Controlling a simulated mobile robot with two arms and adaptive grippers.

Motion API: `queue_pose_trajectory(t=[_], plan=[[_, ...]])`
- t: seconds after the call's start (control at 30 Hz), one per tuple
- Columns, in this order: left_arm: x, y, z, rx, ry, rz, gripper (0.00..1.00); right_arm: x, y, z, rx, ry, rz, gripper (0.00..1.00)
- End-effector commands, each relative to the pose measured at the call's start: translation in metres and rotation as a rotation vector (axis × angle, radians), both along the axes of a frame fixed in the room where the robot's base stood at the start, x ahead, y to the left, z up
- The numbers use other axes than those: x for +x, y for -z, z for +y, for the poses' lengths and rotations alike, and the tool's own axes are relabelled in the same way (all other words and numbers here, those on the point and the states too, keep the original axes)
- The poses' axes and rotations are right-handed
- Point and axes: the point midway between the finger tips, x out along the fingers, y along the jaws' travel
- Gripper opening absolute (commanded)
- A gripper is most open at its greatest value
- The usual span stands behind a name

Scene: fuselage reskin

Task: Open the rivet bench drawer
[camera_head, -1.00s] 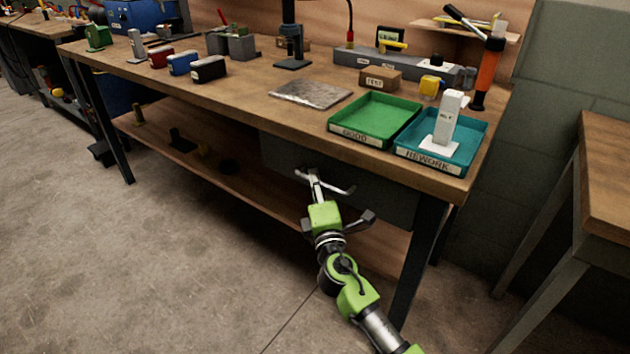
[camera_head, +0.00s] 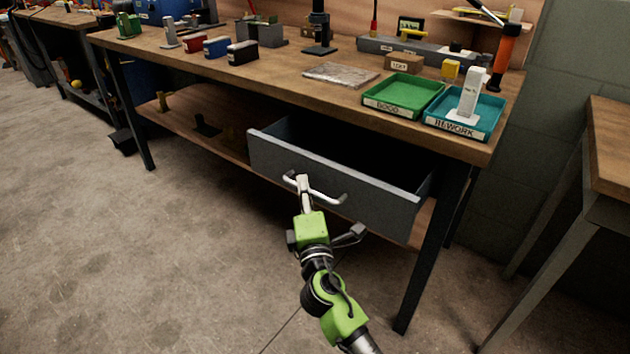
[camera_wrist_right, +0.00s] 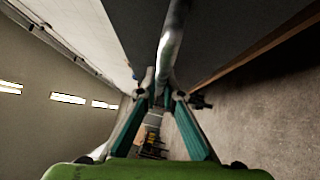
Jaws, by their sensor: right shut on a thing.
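The rivet bench drawer (camera_head: 375,193) is a dark grey box under the bench top, pulled well out so its dark inside shows from above. No contents can be made out. Its pale bar handle (camera_head: 328,195) runs across the front. My right gripper (camera_head: 303,183) is shut on the handle near its left end. In the right wrist view the handle (camera_wrist_right: 172,45) passes between the two fingers of my right gripper (camera_wrist_right: 160,92), beside the drawer's grey front (camera_wrist_right: 235,35). My left gripper is not in view.
The wooden bench top (camera_head: 290,72) carries a green tray (camera_head: 400,92), a teal tray (camera_head: 490,122) and a metal plate (camera_head: 340,75). A dark bench leg (camera_head: 430,245) stands right of the drawer. The floor (camera_head: 150,260) in front is clear.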

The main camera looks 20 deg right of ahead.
Motion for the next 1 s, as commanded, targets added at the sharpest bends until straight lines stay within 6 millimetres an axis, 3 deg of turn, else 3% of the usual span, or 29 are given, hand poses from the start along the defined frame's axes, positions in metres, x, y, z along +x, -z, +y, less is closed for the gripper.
queue_pose_trajectory(t=[0.13,0.3,0.77,0.8,0.83,1.0], plan=[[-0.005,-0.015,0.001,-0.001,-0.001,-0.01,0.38,-0.018,0.003,0.023,0.003,0.001,0.002,0.0],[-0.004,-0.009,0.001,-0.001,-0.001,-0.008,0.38,-0.03,0.002,0.037,0.002,0.002,0.001,0.0],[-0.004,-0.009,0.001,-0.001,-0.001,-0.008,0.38,-0.034,0.001,0.043,0.0,0.002,0.002,0.0],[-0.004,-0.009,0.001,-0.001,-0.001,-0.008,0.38,-0.034,0.001,0.043,0.0,0.002,0.002,0.12],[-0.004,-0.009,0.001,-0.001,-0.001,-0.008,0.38,-0.034,0.001,0.043,0.0,0.002,0.002,0.15],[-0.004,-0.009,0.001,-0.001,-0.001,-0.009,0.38,-0.034,0.001,0.043,0.0,0.002,0.001,0.15]])
